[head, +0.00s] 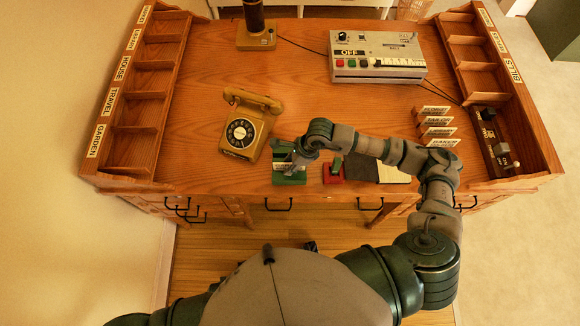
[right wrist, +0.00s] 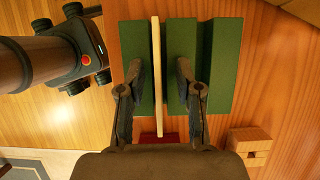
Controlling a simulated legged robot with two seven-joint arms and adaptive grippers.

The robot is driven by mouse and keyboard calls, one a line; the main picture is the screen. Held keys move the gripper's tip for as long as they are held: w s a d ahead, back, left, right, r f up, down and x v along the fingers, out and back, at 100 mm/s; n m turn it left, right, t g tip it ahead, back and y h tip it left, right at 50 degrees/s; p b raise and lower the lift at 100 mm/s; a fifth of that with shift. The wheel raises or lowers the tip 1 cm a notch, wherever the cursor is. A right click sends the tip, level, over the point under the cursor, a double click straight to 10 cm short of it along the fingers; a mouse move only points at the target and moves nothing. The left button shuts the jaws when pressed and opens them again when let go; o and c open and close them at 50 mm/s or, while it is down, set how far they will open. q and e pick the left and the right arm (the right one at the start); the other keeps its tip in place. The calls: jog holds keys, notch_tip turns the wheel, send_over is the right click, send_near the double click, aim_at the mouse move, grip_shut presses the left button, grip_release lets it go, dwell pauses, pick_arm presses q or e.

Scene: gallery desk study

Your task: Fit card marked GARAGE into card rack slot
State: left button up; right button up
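A green card rack (head: 289,178) with parallel slots stands near the desk's front edge. It also shows from above in the right wrist view (right wrist: 221,65). One pale card (right wrist: 156,70) stands edge-on at the rack, between my right fingers; in the head view its face shows as a white strip, too small to read. My right gripper (right wrist: 160,88) is open around this card, with a gap on each side. In the head view the right gripper (head: 291,160) is over the rack. My left gripper is not in view. Which card is marked GARAGE cannot be read.
Several white lettered cards (head: 436,132) stand in a row at the right. A red block (head: 333,172) and a dark pad (head: 361,167) lie right of the rack. A yellow telephone (head: 244,127) stands behind it to the left. The desk's middle (head: 300,90) is clear.

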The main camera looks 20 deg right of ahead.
jog(key=shift+a, duration=0.25)
jog(key=shift+d, duration=0.1)
grip_shut()
jog(key=shift+d, duration=0.1)
